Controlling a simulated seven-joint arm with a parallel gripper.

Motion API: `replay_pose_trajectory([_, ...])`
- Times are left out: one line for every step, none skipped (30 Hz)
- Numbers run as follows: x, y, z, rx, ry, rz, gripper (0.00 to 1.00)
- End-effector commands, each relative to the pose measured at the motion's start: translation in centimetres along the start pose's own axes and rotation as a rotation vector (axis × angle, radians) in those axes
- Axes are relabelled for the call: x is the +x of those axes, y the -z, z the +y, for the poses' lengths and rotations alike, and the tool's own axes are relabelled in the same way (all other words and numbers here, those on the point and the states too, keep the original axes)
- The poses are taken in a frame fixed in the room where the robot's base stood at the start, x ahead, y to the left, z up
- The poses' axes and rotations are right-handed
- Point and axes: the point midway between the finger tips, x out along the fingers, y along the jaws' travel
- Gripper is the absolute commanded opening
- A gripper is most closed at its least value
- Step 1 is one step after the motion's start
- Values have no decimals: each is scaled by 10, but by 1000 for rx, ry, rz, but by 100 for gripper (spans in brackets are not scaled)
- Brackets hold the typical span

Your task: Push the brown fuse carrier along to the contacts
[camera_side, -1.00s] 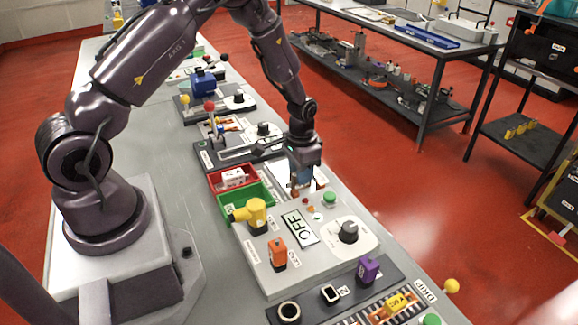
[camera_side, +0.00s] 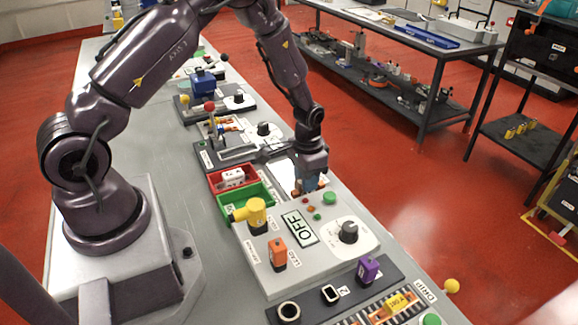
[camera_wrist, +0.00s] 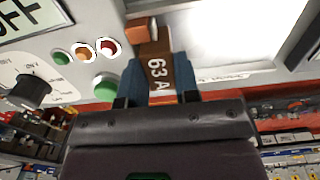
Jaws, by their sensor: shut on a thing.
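The brown fuse carrier (camera_wrist: 157,65), marked 63 A, is between the two blue fingers of my gripper (camera_wrist: 158,82) in the wrist view. My gripper is shut on it. In the side view my gripper (camera_side: 307,184) is low at the far edge of the panel with the OFF sign, and it mostly hides the carrier. A small orange-brown block (camera_wrist: 136,29) lies just past the carrier's far end in the wrist view; I cannot tell whether it is one of the contacts or whether the carrier touches it.
The grey panel carries the OFF sign (camera_side: 299,228), a black knob (camera_side: 348,231), a green button (camera_side: 329,198) and small lamps close to my gripper. Red (camera_side: 214,181) and green (camera_side: 236,211) bins stand to its left. A yellow carrier (camera_side: 398,303) sits in a track nearer the camera.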

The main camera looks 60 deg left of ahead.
Motion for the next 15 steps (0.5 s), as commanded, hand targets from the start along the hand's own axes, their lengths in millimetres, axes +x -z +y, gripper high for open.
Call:
replay_pose_trajectory([0,0,4,2,-3,0,6])
replay_pose_trajectory([0,0,4,2,-3,0,6])
replay_pose_trajectory([0,0,5,1,-4,0,34])
replay_pose_trajectory([0,0,5,1,-4,0,41])
replay_pose_trajectory([0,0,5,1,-4,-1,48])
replay_pose_trajectory([0,0,5,1,-4,-1,57])
replay_pose_trajectory([0,0,5,1,-4,-1,59])
replay_pose_trajectory([0,0,5,1,-4,-1,59])
replay_pose_trajectory([0,0,5,1,-4,-1,59])
replay_pose_trajectory([0,0,4,1,-4,-1,59])
replay_pose_trajectory([0,0,4,1,-4,-1,59])
replay_pose_trajectory([0,0,4,1,-3,-1,59])
replay_pose_trajectory([0,0,4,1,-3,-1,59])
replay_pose_trajectory([0,0,4,1,-3,-1,59])
replay_pose_trajectory([-1,0,4,1,-3,-1,59])
